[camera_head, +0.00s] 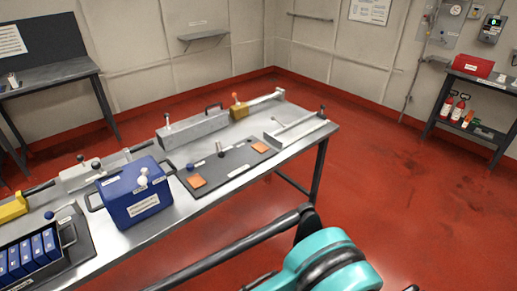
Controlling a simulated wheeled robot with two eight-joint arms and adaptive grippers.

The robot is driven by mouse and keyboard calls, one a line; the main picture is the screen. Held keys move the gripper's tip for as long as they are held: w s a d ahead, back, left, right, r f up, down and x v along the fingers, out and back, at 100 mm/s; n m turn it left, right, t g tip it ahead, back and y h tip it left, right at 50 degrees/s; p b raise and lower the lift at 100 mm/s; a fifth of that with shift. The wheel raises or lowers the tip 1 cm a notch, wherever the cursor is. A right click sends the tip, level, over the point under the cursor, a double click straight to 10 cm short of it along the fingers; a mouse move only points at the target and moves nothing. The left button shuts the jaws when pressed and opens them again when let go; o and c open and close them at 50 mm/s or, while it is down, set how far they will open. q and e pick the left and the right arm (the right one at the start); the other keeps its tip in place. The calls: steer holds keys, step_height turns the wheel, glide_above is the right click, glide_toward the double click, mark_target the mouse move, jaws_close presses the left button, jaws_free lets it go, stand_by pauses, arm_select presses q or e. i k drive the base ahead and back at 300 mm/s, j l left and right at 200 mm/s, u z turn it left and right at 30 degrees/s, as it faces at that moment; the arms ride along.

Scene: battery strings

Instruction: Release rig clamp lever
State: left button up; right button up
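A long grey rig (196,131) stands along the back of the workbench (188,224). A yellow block (239,110) with an orange-topped upright lever (235,97) sits at its right end. A second pale rig (84,173) stands farther left, with a yellow block (12,209) at its left end and dark-knobbed levers on it. I cannot tell which lever is the rig clamp lever. A teal and black part of my arm (325,262) shows at the bottom right, in front of the bench. Neither gripper can be made out.
A blue battery box (134,194) with white knobs stands mid-bench. A tray of blue cells (35,256) is at the front left. A dark mat (222,170) with orange pads lies to the right. Side tables stand at left and right; red floor is clear at right.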

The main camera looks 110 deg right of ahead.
mark_target(221, 154)
steer(key=k+j+z, duration=0.15)
steer(key=z, duration=3.25)
steer(key=i+j+z, duration=0.1)
steer(key=i+j, duration=0.15)
steer(key=i, duration=0.15)
steer(key=i+j+z, duration=0.1)
steer(key=i+j, duration=0.15)
steer(key=i, duration=0.1)
